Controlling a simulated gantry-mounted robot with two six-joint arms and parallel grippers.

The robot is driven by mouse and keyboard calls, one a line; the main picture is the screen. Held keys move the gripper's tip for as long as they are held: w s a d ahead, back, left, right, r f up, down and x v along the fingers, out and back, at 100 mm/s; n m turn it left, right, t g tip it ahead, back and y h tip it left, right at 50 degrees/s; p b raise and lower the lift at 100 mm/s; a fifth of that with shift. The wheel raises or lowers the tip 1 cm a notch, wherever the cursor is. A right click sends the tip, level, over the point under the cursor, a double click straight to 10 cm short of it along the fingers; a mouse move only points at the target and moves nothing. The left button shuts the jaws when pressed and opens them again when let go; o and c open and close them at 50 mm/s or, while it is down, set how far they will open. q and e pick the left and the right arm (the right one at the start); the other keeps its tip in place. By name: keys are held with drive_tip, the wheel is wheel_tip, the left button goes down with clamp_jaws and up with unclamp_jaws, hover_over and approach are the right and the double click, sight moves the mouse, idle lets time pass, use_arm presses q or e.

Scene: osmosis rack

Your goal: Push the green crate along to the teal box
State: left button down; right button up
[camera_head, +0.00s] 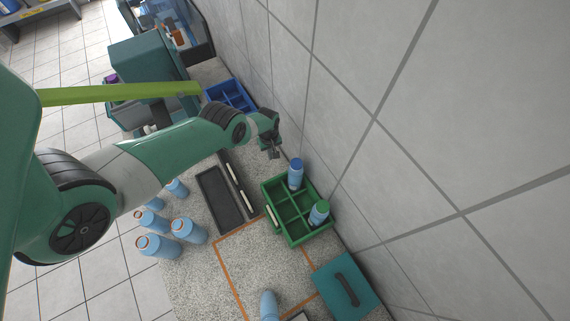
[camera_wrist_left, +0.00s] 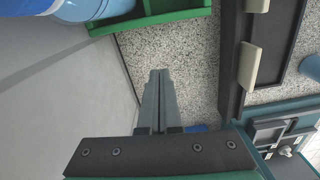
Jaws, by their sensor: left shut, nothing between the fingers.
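The green crate (camera_head: 312,236) is divided into compartments and stands against the tiled wall. It holds a bottle with a blue cap (camera_head: 295,175) at its far end and one with a green cap (camera_head: 319,213) at its near end. The teal box (camera_head: 340,293), with a dark handle on top, stands nearer, apart from the crate. My left gripper (camera_head: 273,153) is shut and empty just beyond the crate's far end. In the left wrist view, the closed fingers (camera_wrist_left: 160,76) point toward the crate's edge (camera_wrist_left: 160,19), with a gap of speckled counter between. My right gripper is not seen.
A dark tray (camera_head: 219,199) with pale handles lies left of the crate. Several blue bottles (camera_head: 188,230) stand farther left. A blue crate (camera_head: 230,95) is behind my gripper. An orange outline (camera_head: 233,287) marks mostly bare counter; a bottle (camera_head: 268,305) stands near its front.

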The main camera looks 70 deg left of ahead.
use_arm(q)
wheel_tip(320, 180, down, 11)
drive_tip(key=b, duration=1)
drive_tip(key=shift+w+a+b, duration=0.1)
drive_tip(key=shift+b, duration=0.25)
drive_tip(key=d+r+p, duration=0.1)
drive_tip(key=r+p, duration=0.1)
drive_tip(key=p, duration=0.1)
drive_tip(key=shift+d, duration=0.3)
drive_tip(key=shift+w+d+f+p, duration=0.1)
drive_tip(key=shift+d+f+p, duration=0.05)
drive_tip(key=shift+d+p, duration=0.45)
drive_tip(key=shift+w+d+f, duration=0.1)
drive_tip(key=shift+d, duration=0.35)
drive_tip(key=shift+d+f, duration=0.15)
drive_tip(key=shift+d, duration=0.05)
